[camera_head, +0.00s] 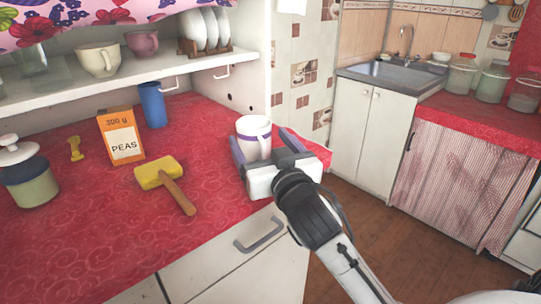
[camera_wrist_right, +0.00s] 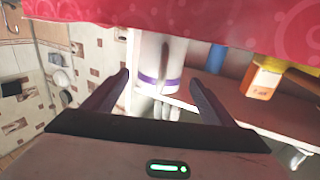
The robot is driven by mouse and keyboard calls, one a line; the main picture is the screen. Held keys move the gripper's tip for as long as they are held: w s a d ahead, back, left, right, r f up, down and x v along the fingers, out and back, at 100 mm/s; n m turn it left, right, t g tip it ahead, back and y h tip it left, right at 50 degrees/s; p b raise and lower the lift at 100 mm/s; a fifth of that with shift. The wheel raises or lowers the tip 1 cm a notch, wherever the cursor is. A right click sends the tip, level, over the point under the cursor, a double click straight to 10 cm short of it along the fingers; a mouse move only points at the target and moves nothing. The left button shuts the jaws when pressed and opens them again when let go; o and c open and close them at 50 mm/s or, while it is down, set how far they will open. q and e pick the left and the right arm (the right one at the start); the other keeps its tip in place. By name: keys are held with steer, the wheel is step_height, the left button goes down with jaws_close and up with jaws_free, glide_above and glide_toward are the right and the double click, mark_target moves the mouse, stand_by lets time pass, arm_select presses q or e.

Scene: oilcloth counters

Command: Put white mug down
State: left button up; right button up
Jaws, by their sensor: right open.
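The white mug (camera_head: 253,127) with a purple band stands upright on the red cloth of the counter (camera_head: 225,190), near its right end. In the right wrist view the mug (camera_wrist_right: 160,55) appears upside down against the red cloth, between the two fingers. My right gripper (camera_head: 260,138) is open, with one finger on each side of the mug. A gap shows between the mug and each finger in the wrist view. The mug's lower part is partly hidden by the gripper in the head view. My left gripper is not in view.
A yellow mallet (camera_head: 158,172), an orange peas box (camera_head: 122,136), a blue cup (camera_head: 153,105) and a lidded jar (camera_head: 30,185) stand or lie left of the mug. A shelf (camera_head: 120,80) with cups and plates hangs above. The counter's front middle is clear.

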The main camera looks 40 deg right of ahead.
steer(key=v, duration=0.4)
steer(key=shift+s+f, duration=0.1)
steer(key=shift+s, duration=0.1)
steer(key=shift+s+a+r+p, duration=0.2)
steer(key=shift+s+a+p, duration=0.05)
steer(key=shift+s+p, duration=0.3)
steer(key=shift+s+a+p, duration=0.15)
steer(key=shift+s+p, duration=0.25)
steer(key=shift+s, duration=0.3)
steer(key=shift+s+a+f, duration=0.1)
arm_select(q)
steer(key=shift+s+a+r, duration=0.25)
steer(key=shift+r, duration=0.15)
